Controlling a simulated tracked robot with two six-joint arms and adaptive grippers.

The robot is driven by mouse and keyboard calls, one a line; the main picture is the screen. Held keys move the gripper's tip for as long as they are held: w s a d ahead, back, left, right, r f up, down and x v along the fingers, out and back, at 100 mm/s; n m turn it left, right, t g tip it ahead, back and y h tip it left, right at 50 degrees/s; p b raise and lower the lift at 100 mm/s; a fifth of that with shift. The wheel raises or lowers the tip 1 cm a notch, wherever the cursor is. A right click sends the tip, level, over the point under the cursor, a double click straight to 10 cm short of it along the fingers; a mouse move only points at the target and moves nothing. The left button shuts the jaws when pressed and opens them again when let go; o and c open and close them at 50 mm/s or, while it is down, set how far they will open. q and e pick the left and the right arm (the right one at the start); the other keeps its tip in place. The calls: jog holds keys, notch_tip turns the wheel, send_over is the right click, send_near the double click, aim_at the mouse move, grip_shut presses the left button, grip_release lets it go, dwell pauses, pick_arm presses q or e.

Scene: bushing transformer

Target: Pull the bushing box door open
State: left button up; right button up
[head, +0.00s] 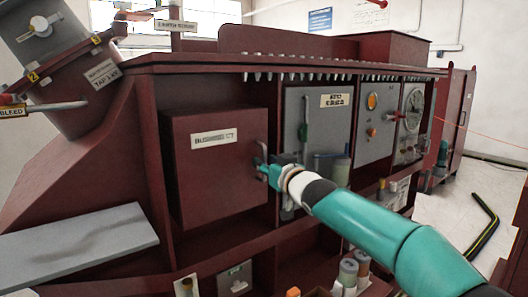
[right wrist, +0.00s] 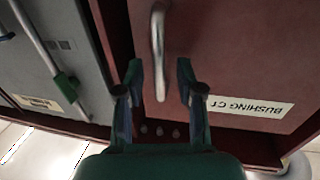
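The bushing box is a dark red box with a "BUSHING CT" label; its door (head: 226,165) appears closed in the head view. The door (right wrist: 225,50) also shows in the right wrist view, with the label upside down. A pale metal bar handle (right wrist: 157,50) stands upright on it. My right gripper (head: 264,172) is at the handle on the door's right edge. In the right wrist view its two fingers (right wrist: 159,75) are apart, one on each side of the handle, with a gap visible on both sides. My left gripper is not in view.
A grey cabinet door (head: 317,125) with its own handle is just right of the box. A grey plate (head: 75,246) juts out at lower left. Several small cylinders (head: 348,272) stand on the shelf below. Open floor (head: 440,235) lies to the right.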

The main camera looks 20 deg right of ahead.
jog(key=shift+w+a+p, duration=0.1)
jog(key=shift+w+p, duration=0.2)
jog(key=shift+w, duration=0.5)
grip_shut()
